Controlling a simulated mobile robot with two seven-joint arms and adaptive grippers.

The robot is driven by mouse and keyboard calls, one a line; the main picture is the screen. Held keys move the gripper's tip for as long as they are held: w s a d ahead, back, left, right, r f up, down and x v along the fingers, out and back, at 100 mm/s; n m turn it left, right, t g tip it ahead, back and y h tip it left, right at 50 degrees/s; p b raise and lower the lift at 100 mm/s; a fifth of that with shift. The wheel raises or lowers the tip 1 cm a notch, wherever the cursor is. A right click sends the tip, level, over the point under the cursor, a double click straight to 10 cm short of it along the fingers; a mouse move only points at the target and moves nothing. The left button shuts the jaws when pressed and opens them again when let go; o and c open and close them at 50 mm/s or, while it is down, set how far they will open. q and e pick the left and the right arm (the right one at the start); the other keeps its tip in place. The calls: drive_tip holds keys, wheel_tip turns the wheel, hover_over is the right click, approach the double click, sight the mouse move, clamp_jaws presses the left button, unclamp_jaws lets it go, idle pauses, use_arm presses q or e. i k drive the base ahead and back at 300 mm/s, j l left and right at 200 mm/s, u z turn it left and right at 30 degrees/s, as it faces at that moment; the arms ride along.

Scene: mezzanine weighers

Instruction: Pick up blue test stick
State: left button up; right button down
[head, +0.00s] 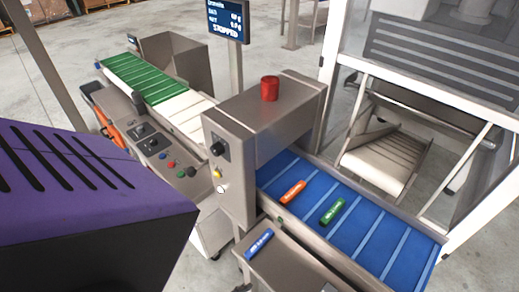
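The blue test stick (259,243) lies on the steel surface at the near left corner of the side tray (291,264), in front of the blue conveyor belt. An orange stick (292,192) and a green stick (333,211) lie on the blue belt (375,239), apart from each other. Neither of my grippers shows in the head view, so whether they are open or shut is not seen.
A steel machine housing (254,130) with a red beacon (269,88) stands over the belt. A control panel (160,145) with buttons is at its left. A purple-topped black box (85,185) fills the near left. A screen (228,20) reads STOPPED. A white-framed enclosure (335,60) stands right.

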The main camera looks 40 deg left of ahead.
sight(260, 244)
drive_tip(key=k+j+u, duration=0.1)
drive_tip(key=u, duration=0.35)
drive_tip(key=k+j+u, duration=0.1)
drive_tip(key=j+u, duration=0.15)
drive_tip(key=u, duration=0.2)
